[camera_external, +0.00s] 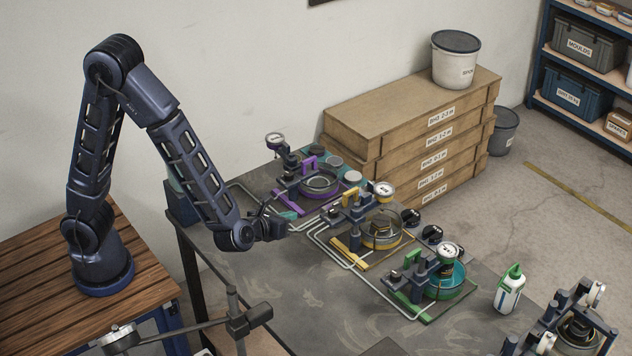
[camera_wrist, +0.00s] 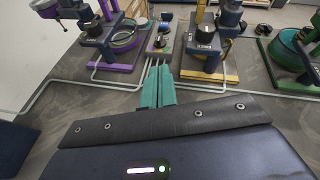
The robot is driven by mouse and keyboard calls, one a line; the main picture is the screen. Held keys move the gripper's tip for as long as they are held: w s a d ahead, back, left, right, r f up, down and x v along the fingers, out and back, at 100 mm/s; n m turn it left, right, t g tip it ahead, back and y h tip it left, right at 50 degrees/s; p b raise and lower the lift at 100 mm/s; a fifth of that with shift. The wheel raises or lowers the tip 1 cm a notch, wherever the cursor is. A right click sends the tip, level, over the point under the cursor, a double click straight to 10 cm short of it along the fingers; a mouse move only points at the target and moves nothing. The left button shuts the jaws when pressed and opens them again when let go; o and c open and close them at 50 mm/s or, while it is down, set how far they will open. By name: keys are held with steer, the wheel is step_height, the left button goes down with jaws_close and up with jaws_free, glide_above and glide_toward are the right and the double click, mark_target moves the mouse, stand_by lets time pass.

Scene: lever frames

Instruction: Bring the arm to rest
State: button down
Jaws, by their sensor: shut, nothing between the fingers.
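My gripper (camera_external: 291,214) reaches over the left part of the dark workbench (camera_external: 300,262). Its teal fingers show in the wrist view (camera_wrist: 158,88), pressed together with nothing between them. The fingertips point toward the lever stations and appear apart from them. A purple station (camera_external: 318,182), a yellow station (camera_external: 375,232) and a green station (camera_external: 432,277) stand in a row along the bench, each with a round dish and a gauge. In the wrist view, the purple station (camera_wrist: 112,52) is left of the fingers, and the yellow one (camera_wrist: 206,58) is right of them.
Grey pipes run across the bench to the stations. A white bottle with a green cap (camera_external: 509,290) and another dark device (camera_external: 578,325) stand at the right. Stacked wooden crates (camera_external: 400,135) carry a white bucket (camera_external: 455,66) behind the bench. Bare bench lies in front of the stations.

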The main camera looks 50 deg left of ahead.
steer(key=s+a+r+n+g+y, duration=0.1)
steer(key=a+r+n+g+y, duration=0.1)
steer(key=a+r+n, duration=0.45)
steer(key=s+a+r+n+g+y, duration=0.1)
steer(key=a+r+n+g, duration=0.2)
steer(key=a, duration=0.6)
steer(key=s+a+r+n+g+y, duration=0.2)
steer(key=a+r+n, duration=0.2)
steer(key=a+n, duration=0.25)
steer(key=s+a+r+n+g+h, duration=0.1)
steer(key=s+a+n+h, duration=0.3)
steer(key=s+n, duration=0.4)
steer(key=s+a+r+n+g+h, duration=0.1)
steer(key=s+a+r+n+h, duration=0.1)
steer(key=s+a+n+h, duration=0.2)
steer(key=shift+s+a+n, duration=1.8)
steer(key=shift+s+n, duration=0.1)
steer(key=shift+s, duration=1.15)
